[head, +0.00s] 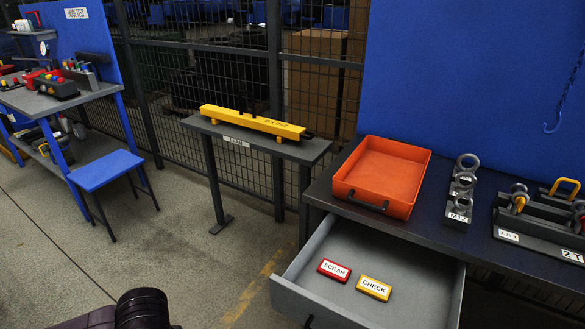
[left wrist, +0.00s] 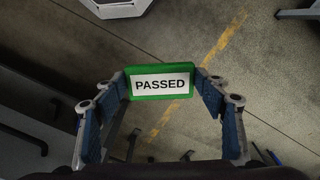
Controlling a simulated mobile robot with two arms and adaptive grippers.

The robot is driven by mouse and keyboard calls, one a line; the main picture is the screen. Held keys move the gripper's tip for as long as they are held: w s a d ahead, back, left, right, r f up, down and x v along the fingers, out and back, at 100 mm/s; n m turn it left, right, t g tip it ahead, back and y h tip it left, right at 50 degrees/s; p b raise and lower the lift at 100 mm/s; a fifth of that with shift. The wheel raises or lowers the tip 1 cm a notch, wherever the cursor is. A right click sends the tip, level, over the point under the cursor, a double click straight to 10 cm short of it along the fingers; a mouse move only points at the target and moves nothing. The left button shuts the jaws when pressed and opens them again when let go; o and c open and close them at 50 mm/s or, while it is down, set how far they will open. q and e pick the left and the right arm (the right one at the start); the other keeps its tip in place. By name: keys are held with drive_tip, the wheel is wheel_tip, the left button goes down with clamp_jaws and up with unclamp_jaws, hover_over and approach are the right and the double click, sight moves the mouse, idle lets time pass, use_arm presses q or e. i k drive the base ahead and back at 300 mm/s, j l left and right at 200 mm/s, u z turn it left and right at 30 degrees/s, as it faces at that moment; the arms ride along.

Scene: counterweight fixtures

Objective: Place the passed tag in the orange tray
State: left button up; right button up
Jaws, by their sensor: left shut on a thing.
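The passed tag (left wrist: 161,86) is a green block with a white face reading "PASSED". It is held between the fingertips of my left gripper (left wrist: 161,80) in the left wrist view, with the concrete floor beyond it. The tag and this gripper's fingers do not show in the head view; only a dark part of my arm shows at its bottom left. The orange tray (head: 383,170) stands empty on the dark workbench in the head view, with a dark handle on its near side. My right gripper is in neither view.
An open grey drawer (head: 330,246) juts out below the tray, holding a red SCRAP tag (head: 334,269) and a yellow CHECK tag (head: 374,288). Metal eye fittings (head: 463,190) stand right of the tray. A narrow stand (head: 310,150) with a yellow beam (head: 250,122) is left of the bench.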

sight(368, 185)
drive_tip(key=i+j+u, duration=0.15)
drive_tip(key=u, duration=0.25)
drive_tip(key=i+j+u, duration=0.2)
drive_tip(key=u, duration=0.25)
drive_tip(key=i+j+u, duration=0.2)
drive_tip(key=u, duration=0.2)
drive_tip(key=i+j+z, duration=0.15)
drive_tip(key=i, duration=0.15)
drive_tip(key=i+z, duration=0.35)
drive_tip(key=z, duration=0.3)
drive_tip(key=i+j+z, duration=0.1)
drive_tip(key=z, duration=0.3)
drive_tip(key=i+j+z, duration=0.1)
drive_tip(key=z, duration=0.35)
drive_tip(key=i+j+z, duration=0.25)
drive_tip(key=z, duration=0.15)
drive_tip(key=i+j+z, duration=0.1)
drive_tip(key=z, duration=0.35)
drive_tip(key=i+j+z, duration=0.15)
drive_tip(key=z, duration=0.35)
drive_tip(key=i+j+z, duration=0.1)
drive_tip(key=z, duration=0.35)
drive_tip(key=j+z, duration=0.3)
drive_tip(key=z, duration=0.15)
